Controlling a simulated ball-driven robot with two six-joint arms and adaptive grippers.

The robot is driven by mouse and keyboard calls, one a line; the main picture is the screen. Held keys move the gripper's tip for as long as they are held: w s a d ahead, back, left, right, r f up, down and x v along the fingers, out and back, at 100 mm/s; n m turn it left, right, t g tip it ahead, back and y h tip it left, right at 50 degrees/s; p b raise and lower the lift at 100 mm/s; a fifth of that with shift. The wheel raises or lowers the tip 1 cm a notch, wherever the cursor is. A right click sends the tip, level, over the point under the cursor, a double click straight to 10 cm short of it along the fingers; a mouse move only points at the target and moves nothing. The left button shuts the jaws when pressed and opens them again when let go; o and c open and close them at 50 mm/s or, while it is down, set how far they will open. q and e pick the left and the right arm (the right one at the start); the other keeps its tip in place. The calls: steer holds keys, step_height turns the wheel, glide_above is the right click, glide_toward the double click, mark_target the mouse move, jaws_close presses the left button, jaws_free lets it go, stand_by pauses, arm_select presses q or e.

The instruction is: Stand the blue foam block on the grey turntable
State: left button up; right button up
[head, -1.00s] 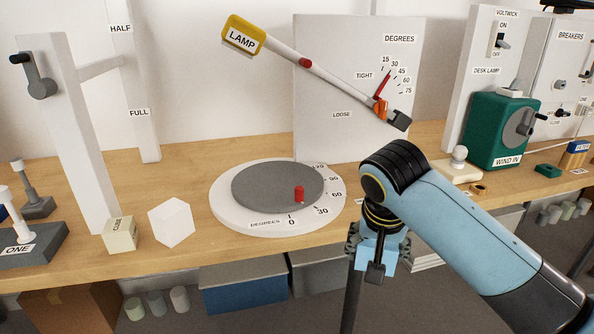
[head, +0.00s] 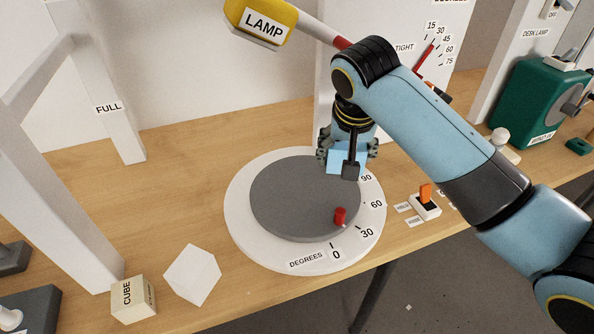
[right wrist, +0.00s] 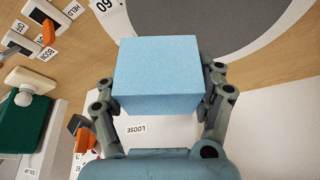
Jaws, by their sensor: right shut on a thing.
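The grey turntable (head: 290,200) is a round disc with a red peg (head: 340,216) near its front right edge. It sits on a white dial ring (head: 250,252) marked in degrees. My right gripper (head: 347,165) is over the far right part of the turntable and points down. It is shut on the blue foam block (head: 337,158), which is partly hidden by the gripper in the head view. In the right wrist view the block (right wrist: 157,75) sits between both fingers, with the grey disc beyond it. I cannot tell the gap between block and disc. My left gripper is not in view.
A cream cube (head: 133,298) and a white block (head: 192,275) stand left of the dial. A small orange switch (head: 425,193) is at its right. A yellow lamp head (head: 260,22) hangs behind on an arm. A green winder box (head: 540,105) stands at the back right.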

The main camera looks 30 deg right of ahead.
glide_above(303, 184)
steer(key=s, duration=0.2)
steer(key=f, duration=0.4)
steer(key=shift+w+a+f, duration=0.2)
steer(key=shift+a+f, duration=0.05)
steer(key=shift+f, duration=0.05)
steer(key=shift+w+a+f, duration=0.25)
steer(key=shift+w+f, duration=0.1)
steer(key=shift+f, duration=0.1)
step_height(303, 184, down, 4)
steer(key=shift+r, duration=0.25)
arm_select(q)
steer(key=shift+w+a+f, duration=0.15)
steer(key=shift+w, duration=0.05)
arm_select(e)
steer(key=shift+f, duration=0.1)
steer(key=o, duration=0.8)
steer(key=shift+f, duration=0.1)
